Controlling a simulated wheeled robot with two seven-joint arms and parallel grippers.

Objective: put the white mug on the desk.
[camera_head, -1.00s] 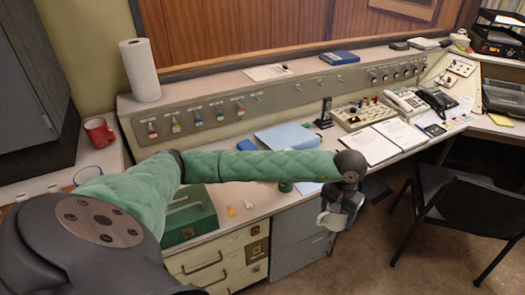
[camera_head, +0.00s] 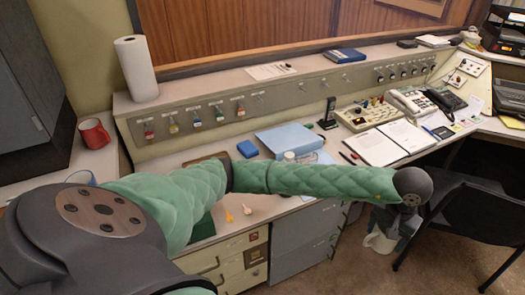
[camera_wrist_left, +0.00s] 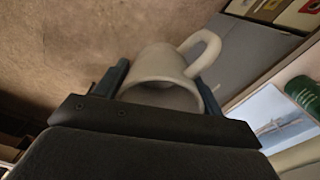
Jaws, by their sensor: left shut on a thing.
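The white mug (camera_head: 380,241) hangs in my left gripper (camera_head: 392,228), off the front edge of the desk and over the floor. In the left wrist view the mug (camera_wrist_left: 165,72) sits between the two fingers of the gripper (camera_wrist_left: 160,88), with its handle toward the upper right. The mug looks tilted in the head view. The desk (camera_head: 262,208) runs along the console, and my left arm crosses in front of part of it. My right gripper is not in view.
An open binder (camera_head: 378,145), a blue folder (camera_head: 290,138), a button panel (camera_head: 367,115) and telephones (camera_head: 412,101) occupy the desk. Yellow keys (camera_head: 247,209) lie near its front. A red mug (camera_head: 94,133) stands at left. A black chair (camera_head: 465,220) stands right of my gripper.

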